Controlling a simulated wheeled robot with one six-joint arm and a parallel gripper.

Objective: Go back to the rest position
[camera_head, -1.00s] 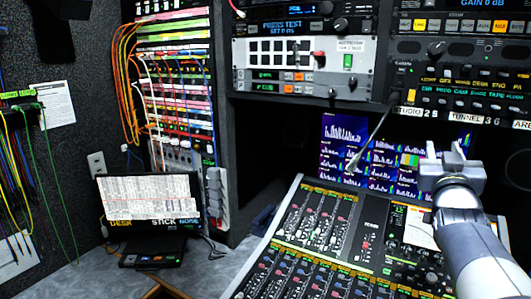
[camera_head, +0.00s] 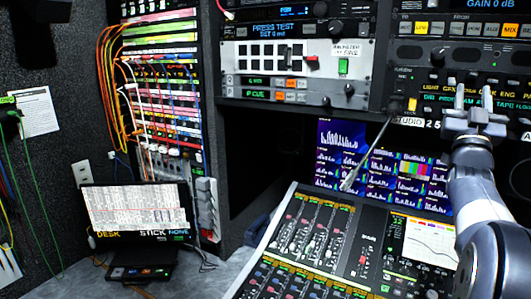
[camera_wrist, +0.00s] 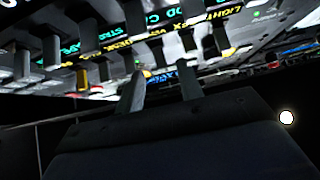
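My gripper (camera_head: 468,82) is at the right of the head view, raised in front of the panel with rows of lit labels (camera_head: 460,98). It points upward, and its forearm comes from the lower right. In the wrist view the two dark fingers (camera_wrist: 160,84) stand apart with nothing between them, so it is open and empty. Lit labels and switches (camera_wrist: 150,45) of a panel fill the top of the wrist view beyond the fingertips. I cannot tell how close the fingertips are to that panel.
A mixing console (camera_head: 330,232) with a gooseneck microphone (camera_head: 368,155) lies below and left of the arm. Behind it is a screen of meters (camera_head: 340,150). An equipment rack (camera_head: 290,65) is above. A patch bay with cables (camera_head: 155,90) and a small monitor (camera_head: 137,210) are at left.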

